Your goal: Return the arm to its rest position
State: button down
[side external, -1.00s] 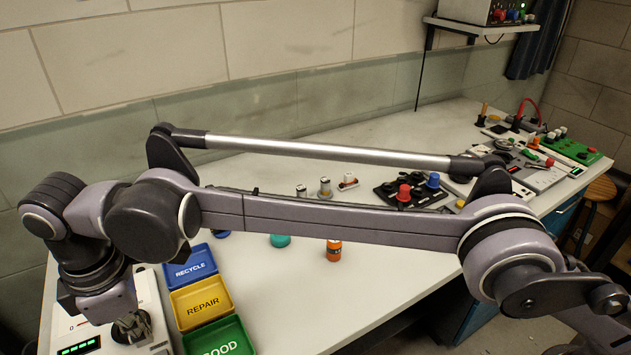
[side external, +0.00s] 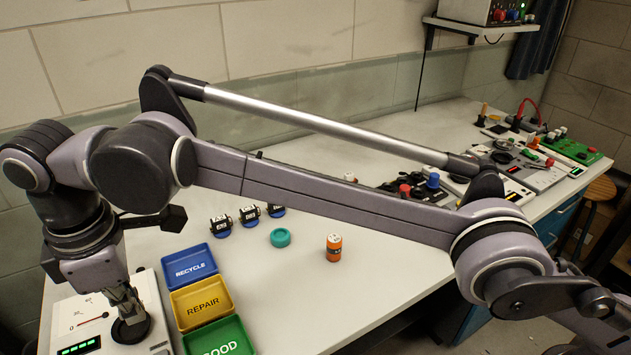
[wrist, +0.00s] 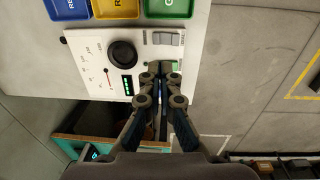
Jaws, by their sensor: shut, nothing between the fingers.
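My gripper (side external: 129,304) is at the lower left in the side external view, pointing down above a white meter box (side external: 75,312). In the wrist view my gripper (wrist: 163,69) is shut with nothing between its fingers. The meter box (wrist: 88,57) lies under and beside the fingertips there, with a black round knob (wrist: 122,54) and a green lit bar display (wrist: 127,85). I cannot tell whether the fingertips touch the box. My arm stretches across the whole side external view from the lower right.
Blue RECYCLE (side external: 186,266), yellow REPAIR (side external: 200,302) and green GOOD (side external: 220,338) trays sit right of the box. An orange cylinder (side external: 334,248), a teal ring (side external: 280,238) and small blue-based servos (side external: 220,226) stand under my arm. Instruments and a green board (side external: 575,153) fill the far right.

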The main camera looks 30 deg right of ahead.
jog(key=w+d+r+m+t, duration=0.1)
jog(key=w+d+r+m, duration=0.15)
jog(key=d, duration=0.55)
jog(key=w+d+r+m+y, duration=0.1)
jog(key=w+d+r+m, duration=0.15)
jog(key=d, duration=0.55)
jog(key=w+d+r+m+t, duration=0.1)
jog(key=w+d+r+m, duration=0.15)
jog(key=d, duration=0.45)
jog(key=s+d+f+m+t, duration=0.1)
jog(key=s+d+m, duration=0.1)
jog(key=d, duration=0.6)
jog(key=s+d+m+t, duration=0.1)
jog(key=s+d+m, duration=0.1)
jog(key=d, duration=0.6)
jog(key=s+d+f+m+t+h, duration=0.1)
jog(key=s+d+f+m+t, duration=0.1)
jog(key=s+d+f+m, duration=0.4)
jog(key=s+d+f, duration=0.4)
jog(key=s+d, duration=0.2)
jog(key=d, duration=0.1)
jog(key=shift+d+f, duration=0.3)
jog(key=shift+f, duration=0.1)
